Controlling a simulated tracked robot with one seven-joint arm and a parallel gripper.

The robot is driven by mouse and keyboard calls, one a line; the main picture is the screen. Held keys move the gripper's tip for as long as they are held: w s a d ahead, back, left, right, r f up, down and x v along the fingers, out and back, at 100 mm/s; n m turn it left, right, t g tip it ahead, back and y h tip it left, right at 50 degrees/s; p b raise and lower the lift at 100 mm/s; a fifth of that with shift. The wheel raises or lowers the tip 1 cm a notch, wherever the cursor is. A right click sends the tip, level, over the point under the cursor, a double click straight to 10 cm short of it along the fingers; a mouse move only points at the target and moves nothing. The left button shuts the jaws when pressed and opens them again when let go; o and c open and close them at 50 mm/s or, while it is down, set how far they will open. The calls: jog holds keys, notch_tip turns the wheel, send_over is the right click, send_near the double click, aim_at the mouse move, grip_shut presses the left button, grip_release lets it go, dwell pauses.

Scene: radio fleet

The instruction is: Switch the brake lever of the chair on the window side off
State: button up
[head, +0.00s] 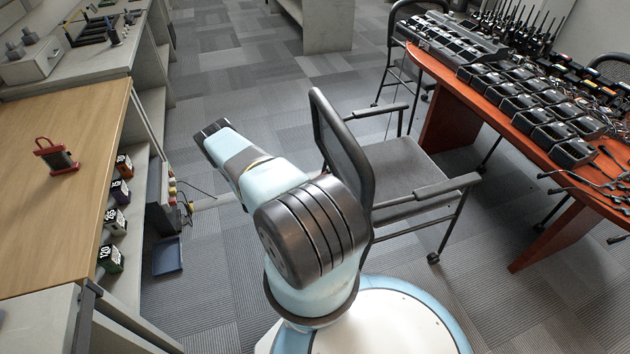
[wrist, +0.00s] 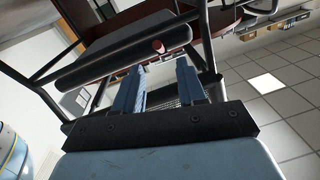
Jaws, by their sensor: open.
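A black mesh-backed chair (head: 400,168) with armrests stands right beside my arm in the head view. Black chair tubes and a thick dark bar (wrist: 118,58) fill the upper left of the wrist view. A small red-ended piece (wrist: 158,46) shows near the bar's right end; it may be the brake lever, but I cannot tell its setting. My gripper (wrist: 160,67) is open, its two blue fingers apart with nothing clearly held between them. The red-ended piece appears just beyond the fingertips. In the head view my gripper is hidden behind my arm and the chair back.
A red-brown table (head: 462,97) with radios and chargers stands at the right, with another chair (head: 398,75) behind. A wooden-topped bench (head: 60,215) is at the left, with a blue dustpan (head: 168,256) on the floor beside it. Carpet between is mostly clear.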

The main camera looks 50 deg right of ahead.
jog(key=x, duration=1)
jog(key=shift+w, duration=0.1)
grip_shut()
jog(key=shift+w+r, duration=0.1)
